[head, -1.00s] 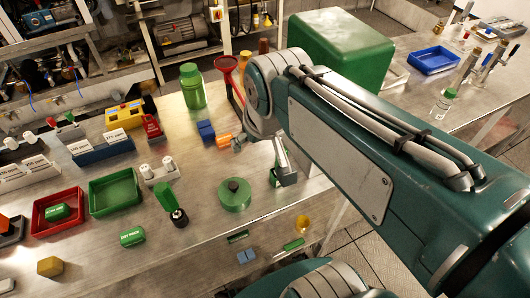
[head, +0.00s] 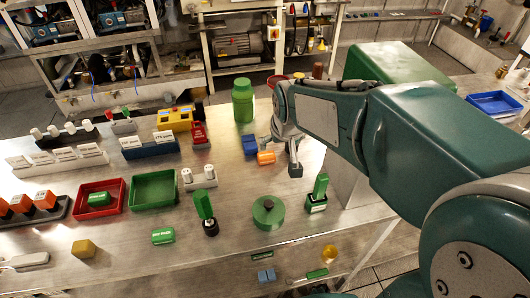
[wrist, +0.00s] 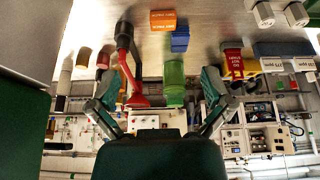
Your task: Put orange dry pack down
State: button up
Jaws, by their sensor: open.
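The orange dry pack (head: 266,158) lies on the metal bench, close beside a blue pack (head: 250,144). In the wrist view, the orange pack (wrist: 163,21) shows at the top with its label facing the camera, and the blue pack (wrist: 180,40) is next to it. My gripper (head: 291,160) is just right of the orange pack in the head view, partly hidden by my own arm. In the wrist view, my gripper (wrist: 158,84) has its fingers spread wide with nothing between them.
A green bottle (head: 243,102) stands behind the packs. A round green container (head: 268,212) and a green-handled stamp (head: 317,194) stand in front. A rack of orange packs (head: 45,201), a red tray (head: 116,207) and a green tray (head: 154,190) are at left.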

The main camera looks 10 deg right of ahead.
send_near(266, 155)
jog(key=x, duration=1)
jog(key=shift+w+f, duration=0.15)
jog(key=shift+f, duration=0.1)
jog(key=c, duration=1.1)
